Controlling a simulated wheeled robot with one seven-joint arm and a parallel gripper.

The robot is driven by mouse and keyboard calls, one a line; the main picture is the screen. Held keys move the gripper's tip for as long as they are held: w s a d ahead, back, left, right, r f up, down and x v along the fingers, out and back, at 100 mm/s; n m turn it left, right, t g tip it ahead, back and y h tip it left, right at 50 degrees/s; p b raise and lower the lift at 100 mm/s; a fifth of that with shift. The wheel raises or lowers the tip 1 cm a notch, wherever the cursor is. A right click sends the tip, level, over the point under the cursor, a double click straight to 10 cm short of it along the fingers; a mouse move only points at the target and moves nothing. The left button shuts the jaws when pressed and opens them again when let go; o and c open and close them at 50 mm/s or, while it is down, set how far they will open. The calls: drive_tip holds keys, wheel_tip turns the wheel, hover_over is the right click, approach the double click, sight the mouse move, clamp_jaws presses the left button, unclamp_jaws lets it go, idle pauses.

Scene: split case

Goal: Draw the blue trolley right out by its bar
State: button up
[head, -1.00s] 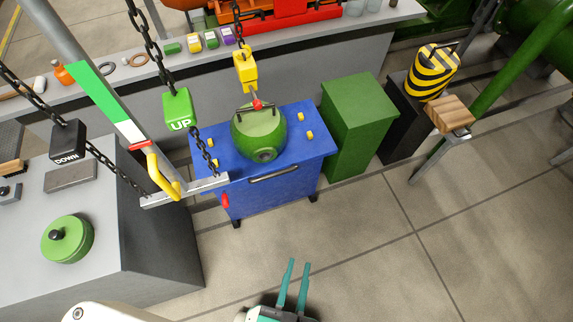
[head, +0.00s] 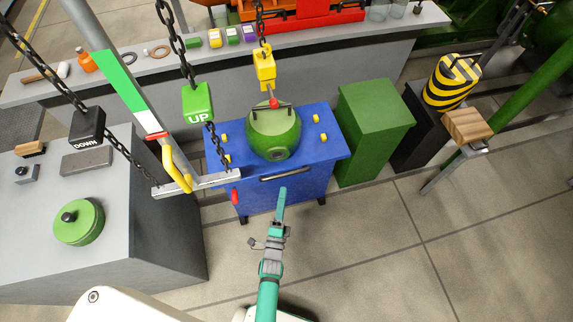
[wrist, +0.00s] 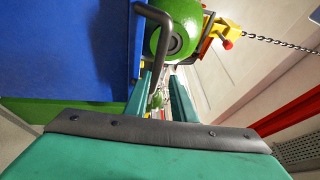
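The blue trolley (head: 270,194) stands against the grey bench, with a green round vessel (head: 273,133) on its top. Its dark bar (head: 287,173) runs along the upper edge of the front face. My gripper (head: 283,192) is in front of that face, its tips just below the bar in the picture. It shows edge-on there. In the wrist view my gripper (wrist: 161,90) is open, with a gap between its two teal fingers. The bar (wrist: 157,45) lies ahead of the fingertips, nearer the left finger. I cannot tell whether they touch.
A yellow hook block (head: 264,68) hangs on a chain above the vessel. A green cabinet (head: 372,140) stands close on the right. The floor (head: 370,260) in front is clear.

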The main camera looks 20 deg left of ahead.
sight(286, 165)
drive_tip(key=shift+m, duration=0.3)
drive_tip(key=x, duration=1.2)
drive_tip(key=shift+w+a+f, duration=0.1)
drive_tip(key=shift+w+a, duration=0.2)
drive_tip(key=shift+a, duration=0.1)
clamp_jaws()
